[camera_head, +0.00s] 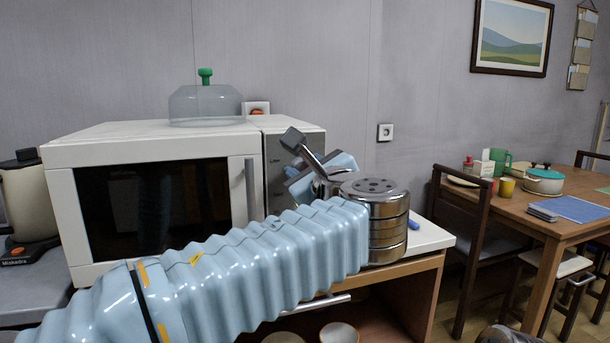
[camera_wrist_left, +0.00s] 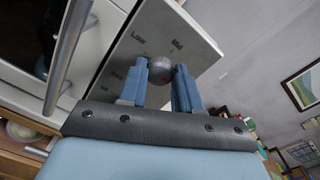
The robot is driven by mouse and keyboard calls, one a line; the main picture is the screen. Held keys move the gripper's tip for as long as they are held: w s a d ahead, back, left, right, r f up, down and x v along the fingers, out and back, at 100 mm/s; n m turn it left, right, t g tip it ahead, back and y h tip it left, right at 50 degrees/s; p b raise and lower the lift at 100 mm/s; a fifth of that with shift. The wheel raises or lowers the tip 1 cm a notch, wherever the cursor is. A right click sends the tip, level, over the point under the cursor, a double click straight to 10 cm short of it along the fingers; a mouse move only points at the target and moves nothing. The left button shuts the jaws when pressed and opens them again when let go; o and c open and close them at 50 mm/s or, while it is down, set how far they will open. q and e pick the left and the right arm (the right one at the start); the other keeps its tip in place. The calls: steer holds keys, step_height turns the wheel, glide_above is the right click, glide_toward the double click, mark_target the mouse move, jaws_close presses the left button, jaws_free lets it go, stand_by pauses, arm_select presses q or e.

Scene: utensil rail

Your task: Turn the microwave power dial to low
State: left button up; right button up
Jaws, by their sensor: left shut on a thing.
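The white microwave (camera_head: 70,165) stands on the counter with its door closed. Its grey control panel (camera_head: 275,160) is partly covered by my left gripper (camera_head: 300,182). In the left wrist view, the round grey power dial (camera_wrist_left: 160,67) sits between the two blue fingers of my left gripper (camera_wrist_left: 160,80), which is shut on it. The words Low and Mid show on the panel (camera_wrist_left: 195,42) above the dial. The dial's pointer cannot be made out. In the head view the dial is hidden behind the gripper. My right gripper is not in view.
The microwave's vertical door handle (camera_head: 251,188) is just left of the panel; it also shows in the left wrist view (camera_wrist_left: 68,50). A clear cover with a green knob (camera_head: 205,104) sits on top. A kettle (camera_head: 28,200) stands at the left. A dining table (camera_head: 560,228) is at the right.

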arm_select(q)
steer(key=shift+f+n+h+b, duration=0.15)
steer(key=shift+n+b, duration=2.35)
steer(key=shift+n, duration=2.9)
steer(key=shift+f+n+h+b, duration=0.1)
steer(key=shift+n+h+b, duration=0.15)
steer(key=shift+n+b, duration=3.75)
steer(key=shift+f+n+h+b, duration=0.15)
steer(key=shift+n+b, duration=0.9)
steer(key=shift+n, duration=5.75)
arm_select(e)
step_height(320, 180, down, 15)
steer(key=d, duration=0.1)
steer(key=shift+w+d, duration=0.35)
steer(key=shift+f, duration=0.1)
arm_select(q)
steer(key=o, duration=1.1)
steer(key=shift+r, duration=0.15)
steer(key=shift+c, duration=0.2)
